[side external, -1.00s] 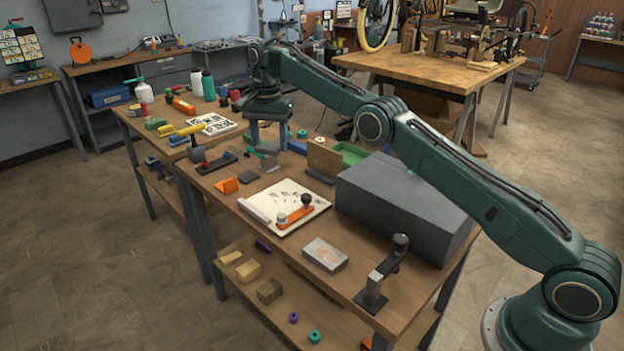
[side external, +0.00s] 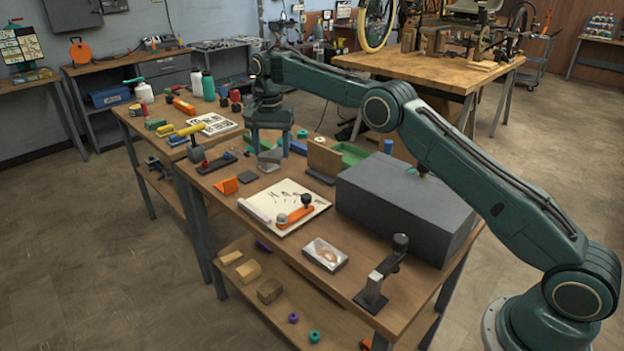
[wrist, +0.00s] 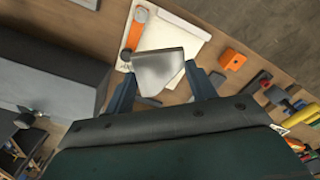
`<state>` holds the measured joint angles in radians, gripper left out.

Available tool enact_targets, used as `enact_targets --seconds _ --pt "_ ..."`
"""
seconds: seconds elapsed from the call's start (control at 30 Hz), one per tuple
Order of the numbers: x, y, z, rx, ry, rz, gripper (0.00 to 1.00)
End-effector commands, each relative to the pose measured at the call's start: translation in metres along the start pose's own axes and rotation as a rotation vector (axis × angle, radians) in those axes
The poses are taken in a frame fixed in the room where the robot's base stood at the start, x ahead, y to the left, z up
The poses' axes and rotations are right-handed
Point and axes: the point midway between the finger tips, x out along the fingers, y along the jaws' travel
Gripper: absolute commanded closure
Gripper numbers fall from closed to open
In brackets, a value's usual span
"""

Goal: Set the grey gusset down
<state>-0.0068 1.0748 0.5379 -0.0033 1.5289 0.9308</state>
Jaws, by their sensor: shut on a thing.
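The grey gusset (wrist: 160,70) is a pale metal plate with a tapered outline. In the wrist view it sits between the two fingers of my gripper (wrist: 161,82), which is shut on it. In the side view the gusset (side external: 270,158) shows as a small grey piece below the fingers of my gripper (side external: 270,147), over the far part of the bench. I cannot tell whether its lower edge touches the bench top.
A large grey block (side external: 400,205) stands to the right. A white board (side external: 285,205) with an orange lever (side external: 294,215) lies nearer. An orange block (side external: 226,186), a brown upright block (side external: 323,157) and a green tray (side external: 352,153) are close by. Bare wood shows between them.

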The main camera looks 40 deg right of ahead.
Motion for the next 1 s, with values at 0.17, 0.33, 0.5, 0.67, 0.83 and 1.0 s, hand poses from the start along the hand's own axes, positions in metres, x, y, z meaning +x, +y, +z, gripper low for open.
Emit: enact_targets --seconds 0.17,0.33,0.5,0.67,0.83,1.0 --pt "0.012 0.007 0.004 -0.083 -0.001 0.000 0.80" --pt "0.024 0.015 0.010 -0.164 -0.001 0.000 0.80" --pt "0.037 0.026 0.018 -0.243 -0.001 0.000 0.80" --pt "0.048 0.038 0.026 -0.319 -0.001 0.000 0.80" --pt "0.061 0.053 0.037 -0.398 -0.001 0.000 0.80" --pt "0.072 0.070 0.050 -0.478 -0.002 0.000 0.80"
